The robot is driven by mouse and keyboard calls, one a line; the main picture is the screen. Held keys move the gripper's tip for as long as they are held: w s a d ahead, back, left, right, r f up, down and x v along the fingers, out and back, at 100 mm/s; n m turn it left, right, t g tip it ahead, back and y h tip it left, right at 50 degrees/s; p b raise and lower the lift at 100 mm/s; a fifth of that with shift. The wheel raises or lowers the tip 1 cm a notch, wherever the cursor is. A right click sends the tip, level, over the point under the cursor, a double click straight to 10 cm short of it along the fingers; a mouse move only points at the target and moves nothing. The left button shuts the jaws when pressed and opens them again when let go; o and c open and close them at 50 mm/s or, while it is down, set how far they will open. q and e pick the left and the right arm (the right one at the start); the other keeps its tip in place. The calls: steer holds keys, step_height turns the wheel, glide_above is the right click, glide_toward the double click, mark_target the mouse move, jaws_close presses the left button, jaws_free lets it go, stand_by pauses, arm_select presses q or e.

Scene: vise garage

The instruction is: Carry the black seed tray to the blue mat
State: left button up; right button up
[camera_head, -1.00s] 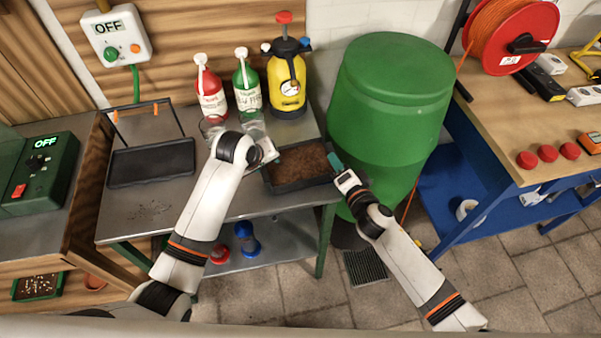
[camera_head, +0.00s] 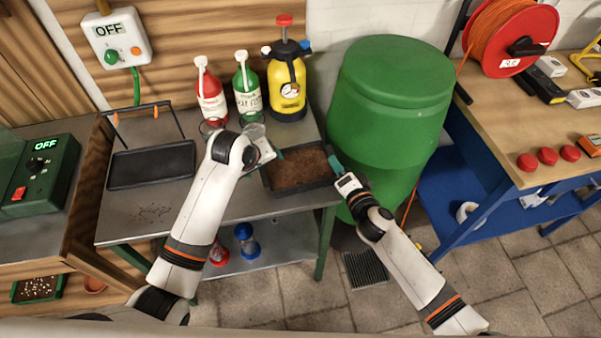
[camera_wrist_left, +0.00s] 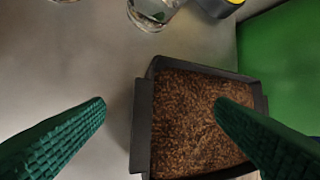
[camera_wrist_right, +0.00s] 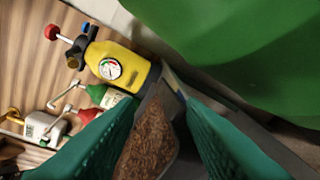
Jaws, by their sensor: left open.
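The black seed tray (camera_head: 327,182), filled with brown soil, sits at the right end of the grey metal bench. It also shows in the left wrist view (camera_wrist_left: 141,128) and right wrist view. My left gripper (camera_head: 277,156) is open, above the tray's left end. My right gripper (camera_head: 336,164) is at the tray's right end. I cannot make out a blue mat.
A clear glass (camera_head: 254,131), red bottle (camera_head: 211,97), green bottle (camera_head: 246,92) and yellow sprayer (camera_head: 287,90) stand behind the tray. A green barrel (camera_head: 390,110) is close on the right. An empty black tray (camera_head: 150,166) lies at the bench's left.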

arm_select(q)
steer(key=v, duration=1)
steer(key=shift+r, duration=0.15)
arm_select(e)
steer(key=shift+r, duration=0.1)
arm_select(q)
steer(key=shift+s, duration=0.15)
arm_select(e)
steer(key=o, duration=0.8)
steer(key=shift+o, duration=0.2)
steer(key=shift+s, duration=0.1)
steer(key=v, duration=1.2)
